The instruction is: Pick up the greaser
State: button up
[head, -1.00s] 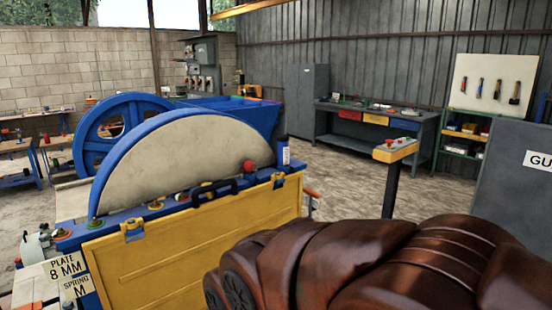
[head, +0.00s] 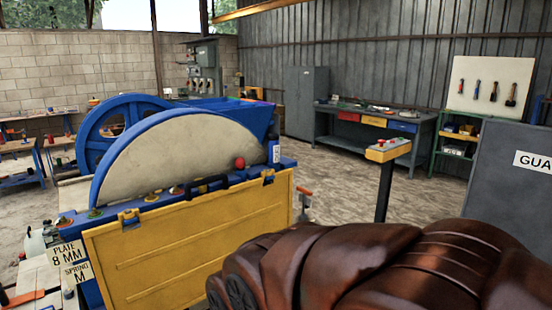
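I cannot identify the greaser for certain. A blue and white cylinder (head: 274,151) stands upright at the right end of the blue crusher top; I cannot tell if it is the greaser. A small item with an orange-red top (head: 304,190) shows just right of the yellow panel, partly hidden. An orange-handled item (head: 30,298) lies at the lower left, cut off by the picture edge. My gripper is not in view.
The blue jaw crusher (head: 250,117) has a yellow front panel (head: 190,250). A control post (head: 388,150) stands to its right. A workbench (head: 325,121) and a tool board (head: 490,85) are at the back. Bare floor (head: 330,175) lies between.

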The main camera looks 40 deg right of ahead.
aim_at(274, 141)
jog(key=k, duration=1.05)
jog(key=z, duration=0.8)
jog(key=i, duration=1.45)
